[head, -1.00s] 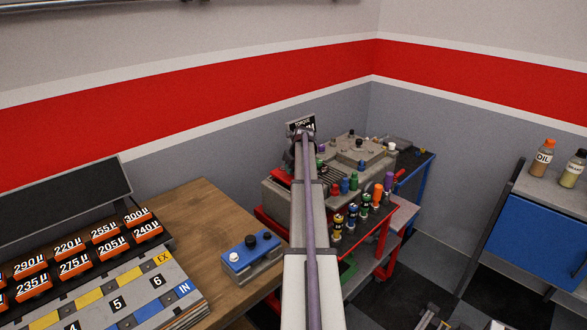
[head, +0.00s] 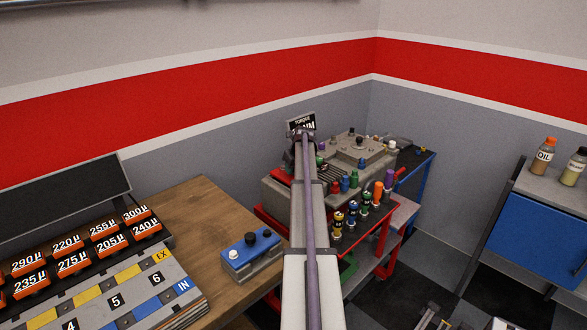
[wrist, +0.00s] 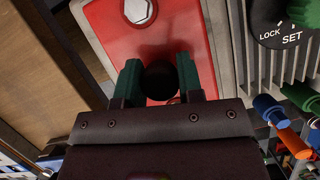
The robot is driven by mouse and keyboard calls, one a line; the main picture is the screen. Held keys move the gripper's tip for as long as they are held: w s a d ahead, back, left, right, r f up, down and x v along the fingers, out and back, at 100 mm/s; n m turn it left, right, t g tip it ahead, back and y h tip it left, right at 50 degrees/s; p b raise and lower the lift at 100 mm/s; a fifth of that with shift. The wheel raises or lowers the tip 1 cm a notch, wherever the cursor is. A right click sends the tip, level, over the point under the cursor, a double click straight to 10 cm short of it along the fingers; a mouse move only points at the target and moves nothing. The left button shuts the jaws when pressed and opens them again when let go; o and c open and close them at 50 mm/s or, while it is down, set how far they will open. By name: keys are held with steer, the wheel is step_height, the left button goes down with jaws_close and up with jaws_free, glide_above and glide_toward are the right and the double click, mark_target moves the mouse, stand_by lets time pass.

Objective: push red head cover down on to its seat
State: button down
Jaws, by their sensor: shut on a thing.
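The red head cover (wrist: 115,35) lies below my gripper in the wrist view, a flat red plate beside a pale grey edge. A silver hex bolt head (wrist: 138,11) stands on it. My gripper (wrist: 159,77) has its green fingers on either side of a round black knob (wrist: 161,82) over the cover, shut on it. I cannot tell whether any gap is left under the cover. In the head view part of the red cover (head: 284,176) shows left of my arm, on the grey engine block (head: 282,192); my arm hides the fingers.
Several coloured knobs and bottles stand along the red cart (head: 375,235) right of my arm. A LOCK/SET dial (wrist: 283,25) is close on the right in the wrist view. A wooden bench (head: 190,215) with a blue switch box (head: 250,252) is on the left.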

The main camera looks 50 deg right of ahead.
steer(key=shift+f+b, duration=0.5)
steer(key=shift+f, duration=0.1)
steer(key=c, duration=0.7)
jaws_free()
steer(key=p+v, duration=1)
steer(key=shift+s+r, duration=0.1)
steer(key=shift+r, duration=0.3)
